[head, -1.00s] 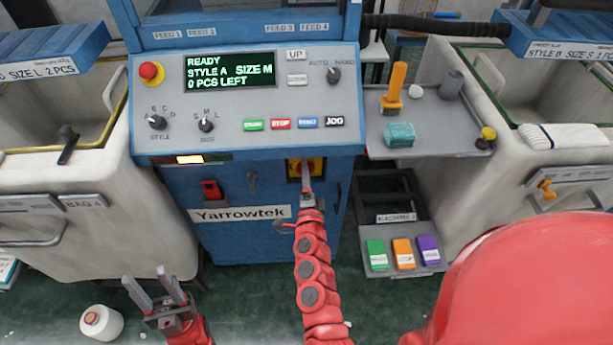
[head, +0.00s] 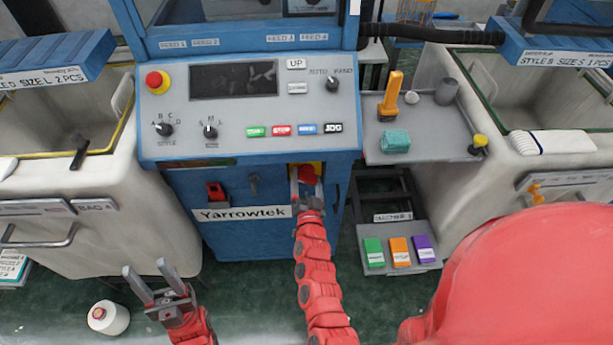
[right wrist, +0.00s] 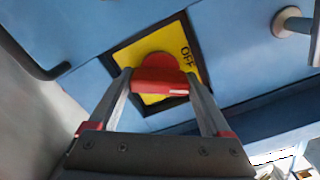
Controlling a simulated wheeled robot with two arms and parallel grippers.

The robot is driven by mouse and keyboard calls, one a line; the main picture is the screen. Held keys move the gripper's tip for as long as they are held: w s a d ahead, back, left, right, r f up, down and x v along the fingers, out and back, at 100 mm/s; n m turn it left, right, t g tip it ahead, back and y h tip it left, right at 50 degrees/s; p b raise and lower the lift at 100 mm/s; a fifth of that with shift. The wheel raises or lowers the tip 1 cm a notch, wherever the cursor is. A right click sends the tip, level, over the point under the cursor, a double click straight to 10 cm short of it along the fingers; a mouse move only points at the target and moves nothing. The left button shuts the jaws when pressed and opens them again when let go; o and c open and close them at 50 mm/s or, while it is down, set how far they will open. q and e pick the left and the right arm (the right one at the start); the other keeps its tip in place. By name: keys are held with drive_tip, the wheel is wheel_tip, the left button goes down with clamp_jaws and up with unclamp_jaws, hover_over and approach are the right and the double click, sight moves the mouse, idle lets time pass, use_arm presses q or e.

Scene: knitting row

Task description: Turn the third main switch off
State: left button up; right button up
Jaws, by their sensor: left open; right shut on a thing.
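The main switch is a red rotary knob (head: 308,174) on a yellow plate on the front of the blue Yarrowtek machine, below the control panel. My right gripper (head: 307,188) reaches up to it. In the right wrist view, the jaws (right wrist: 160,84) are closed on the two ends of the red knob's bar (right wrist: 158,88). The yellow plate (right wrist: 142,56) behind it shows the word OFF at its upper right. The machine's display (head: 234,79) is dark. My left gripper (head: 158,285) is open and empty above the floor at lower left.
A grey shelf (head: 440,148) with tools juts out right of the panel. Large pale bins stand on both sides.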

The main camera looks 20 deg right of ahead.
drive_tip(key=n, duration=0.2)
drive_tip(key=shift+r+n+p, duration=0.1)
drive_tip(key=shift+n+p, duration=0.3)
drive_tip(key=shift+n, duration=1.6)
drive_tip(key=o, duration=1.2)
drive_tip(key=shift+c, duration=0.2)
drive_tip(key=shift+s, duration=0.1)
drive_tip(key=shift+s+a+p, duration=0.15)
drive_tip(key=shift+s+p, duration=0.15)
drive_tip(key=shift+p, duration=0.05)
drive_tip(key=p+v, duration=0.3)
drive_tip(key=v, duration=1.3)
drive_tip(key=shift+s, duration=0.25)
